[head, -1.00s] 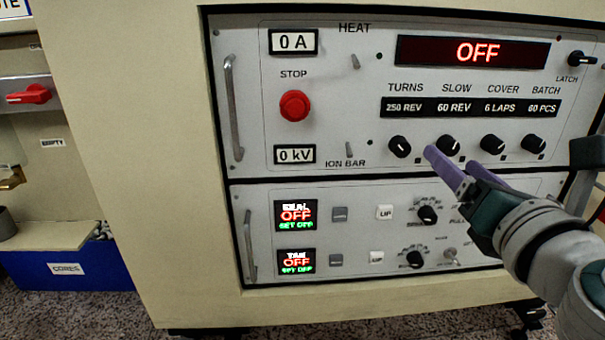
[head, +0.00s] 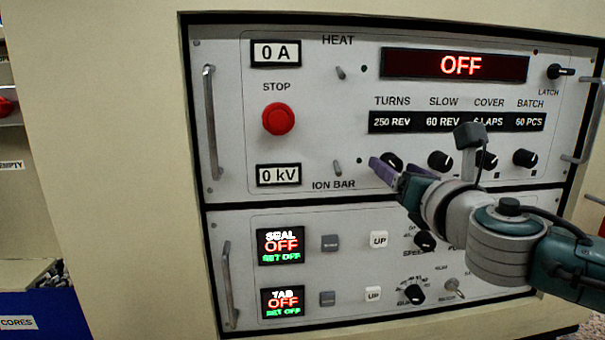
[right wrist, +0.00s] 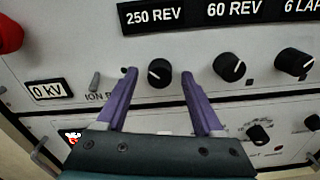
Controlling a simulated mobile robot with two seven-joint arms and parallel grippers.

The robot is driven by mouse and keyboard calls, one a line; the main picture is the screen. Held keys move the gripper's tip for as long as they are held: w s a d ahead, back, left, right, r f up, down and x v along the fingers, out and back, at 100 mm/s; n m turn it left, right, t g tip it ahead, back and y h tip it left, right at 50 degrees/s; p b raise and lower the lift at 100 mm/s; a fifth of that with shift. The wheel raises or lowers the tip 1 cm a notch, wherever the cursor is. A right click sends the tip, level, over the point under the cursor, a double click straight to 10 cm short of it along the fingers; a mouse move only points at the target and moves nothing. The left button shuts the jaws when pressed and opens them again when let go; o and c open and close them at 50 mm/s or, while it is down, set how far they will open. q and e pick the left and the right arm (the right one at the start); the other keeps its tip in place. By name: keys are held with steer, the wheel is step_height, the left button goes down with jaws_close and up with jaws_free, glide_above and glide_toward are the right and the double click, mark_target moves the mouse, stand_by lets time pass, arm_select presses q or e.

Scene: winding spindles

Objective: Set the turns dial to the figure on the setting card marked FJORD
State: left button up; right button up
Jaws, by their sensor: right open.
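The turns dial (head: 391,162) is a black knob with a white pointer mark under the TURNS label, and its readout (head: 391,121) reads 250 REV. In the right wrist view the turns dial (right wrist: 159,73) lies ahead, between the lines of the two fingers. My right gripper (head: 392,170) has purple fingers. It is open and empty, and its tips are at or just in front of the dial; contact cannot be told. In the right wrist view the open gripper (right wrist: 160,98) straddles the space below the dial. The FJORD card is not in view. My left gripper is not in view.
The SLOW knob (head: 440,160) is close on the right, with the COVER knob partly hidden by my arm. The ION BAR toggle (head: 337,167) and red STOP button (head: 278,118) are to the left. A metal handle (head: 210,122) sticks out at the panel's left.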

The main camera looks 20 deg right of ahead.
steer(key=shift+w, duration=0.1)
jaws_close()
stand_by(0.6)
